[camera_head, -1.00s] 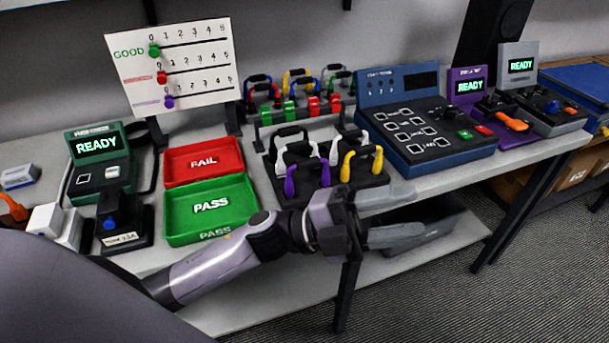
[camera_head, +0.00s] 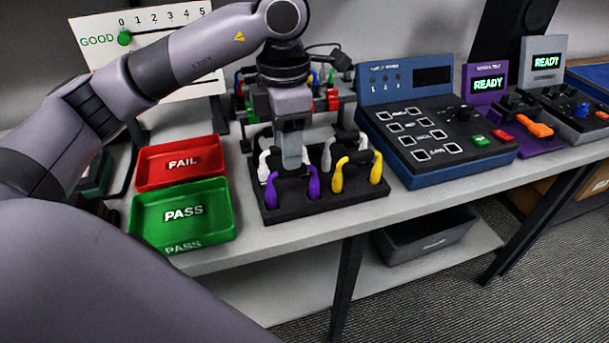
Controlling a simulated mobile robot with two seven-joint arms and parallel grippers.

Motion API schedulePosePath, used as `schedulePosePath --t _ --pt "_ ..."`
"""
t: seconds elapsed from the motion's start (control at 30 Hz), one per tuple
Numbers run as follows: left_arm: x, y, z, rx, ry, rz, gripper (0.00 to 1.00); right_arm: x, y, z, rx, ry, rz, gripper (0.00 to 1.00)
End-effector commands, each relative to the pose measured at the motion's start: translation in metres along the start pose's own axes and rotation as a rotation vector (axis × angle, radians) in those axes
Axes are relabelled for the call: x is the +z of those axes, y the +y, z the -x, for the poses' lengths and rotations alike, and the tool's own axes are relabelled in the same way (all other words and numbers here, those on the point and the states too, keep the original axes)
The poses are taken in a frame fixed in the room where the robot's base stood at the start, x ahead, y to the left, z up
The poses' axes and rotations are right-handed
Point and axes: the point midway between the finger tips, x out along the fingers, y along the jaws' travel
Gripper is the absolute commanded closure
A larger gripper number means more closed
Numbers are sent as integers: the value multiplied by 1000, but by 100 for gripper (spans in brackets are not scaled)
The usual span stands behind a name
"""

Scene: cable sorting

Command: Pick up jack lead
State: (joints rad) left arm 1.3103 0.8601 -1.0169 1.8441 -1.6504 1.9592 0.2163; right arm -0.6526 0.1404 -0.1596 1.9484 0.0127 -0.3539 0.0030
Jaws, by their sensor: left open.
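Short black leads with coloured ends stand in a black holder (camera_head: 330,202) on the bench. A lead with purple ends (camera_head: 313,183) is at the front left and one with yellow ends (camera_head: 338,178) at the front right. Leads with white ends (camera_head: 264,168) stand behind them. I cannot tell which is the jack lead. My left gripper (camera_head: 291,166) points straight down over the left half of the holder, just behind the purple-ended lead and close to the white-ended one. It is open, with its fingers seen edge-on and partly hiding the white-ended lead. My right gripper is out of view.
A rack of red, green and blue leads (camera_head: 331,98) stands behind, partly hidden by my arm. The red FAIL tray (camera_head: 150,174) and green PASS tray (camera_head: 150,218) are left. A blue tester (camera_head: 425,177) stands close on the right, with purple (camera_head: 487,84) and grey (camera_head: 545,62) testers beyond.

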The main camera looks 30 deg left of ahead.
Motion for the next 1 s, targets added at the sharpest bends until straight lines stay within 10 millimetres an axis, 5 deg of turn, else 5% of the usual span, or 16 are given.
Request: schedulePosePath --t 0.17,0.6,0.93,1.0 --pt "0 -1 -7 -2 0 -1 51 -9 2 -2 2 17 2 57" --pt "-2 -10 -64 -5 0 -1 51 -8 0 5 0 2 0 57" --pt "-1 -10 -72 -5 -3 -2 51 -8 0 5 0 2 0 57" --pt "-1 -10 -72 -5 -3 -2 74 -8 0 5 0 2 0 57"
